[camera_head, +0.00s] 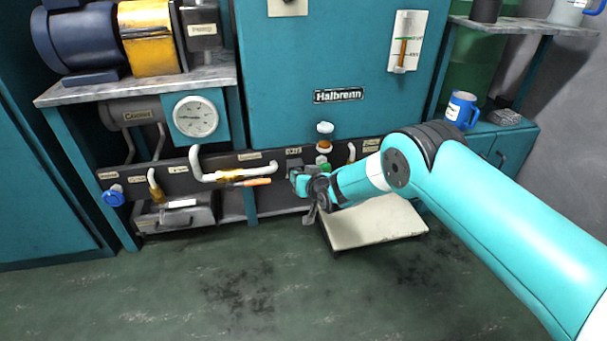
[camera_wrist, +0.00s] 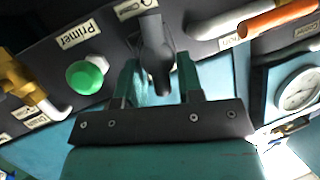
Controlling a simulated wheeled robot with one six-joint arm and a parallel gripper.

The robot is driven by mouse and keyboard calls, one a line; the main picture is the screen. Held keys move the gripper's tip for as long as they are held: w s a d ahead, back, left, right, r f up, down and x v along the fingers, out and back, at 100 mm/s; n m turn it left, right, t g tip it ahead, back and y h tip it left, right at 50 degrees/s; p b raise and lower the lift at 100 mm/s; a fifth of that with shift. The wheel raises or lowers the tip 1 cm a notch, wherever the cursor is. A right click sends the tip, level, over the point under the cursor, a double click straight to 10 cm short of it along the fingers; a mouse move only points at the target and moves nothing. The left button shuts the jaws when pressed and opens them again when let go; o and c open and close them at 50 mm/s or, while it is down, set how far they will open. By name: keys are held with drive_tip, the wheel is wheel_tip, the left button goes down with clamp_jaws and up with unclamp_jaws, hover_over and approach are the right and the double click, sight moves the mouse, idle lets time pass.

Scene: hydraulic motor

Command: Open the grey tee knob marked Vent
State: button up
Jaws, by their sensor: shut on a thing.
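The dark grey tee knob (camera_wrist: 154,40) is on the dark panel in the wrist view, its stem running down between my fingers. A label beside it is too cut off and blurred to read. My gripper (camera_wrist: 158,66) has one green finger on each side of the knob and is shut on it. In the head view my gripper (camera_head: 301,181) is at the panel's front, and it and my wrist hide most of the knob.
A green knob (camera_wrist: 86,75) by the Primer label is close to my gripper. An orange-handled lever (camera_head: 250,183) on a white pipe is to the left in the head view. A blue knob (camera_head: 113,195) is further left. A pale-topped box (camera_head: 375,226) stands on the floor below my arm.

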drive_tip(key=shift+s+a+n+h, duration=0.1)
drive_tip(key=shift+a+n+h, duration=0.1)
drive_tip(key=shift+n+h, duration=0.4)
idle(0.3)
drive_tip(key=o, duration=0.9)
drive_tip(key=shift+s+d+r+p, duration=0.2)
drive_tip(key=shift+s+r+p, duration=0.15)
drive_tip(key=shift+p, duration=0.2)
drive_tip(key=p+v, duration=0.3)
drive_tip(key=v, duration=0.5)
drive_tip(key=p+v, duration=0.4)
drive_tip(key=v, duration=0.4)
drive_tip(key=shift+s+f, duration=0.15)
drive_tip(key=shift+s, duration=0.15)
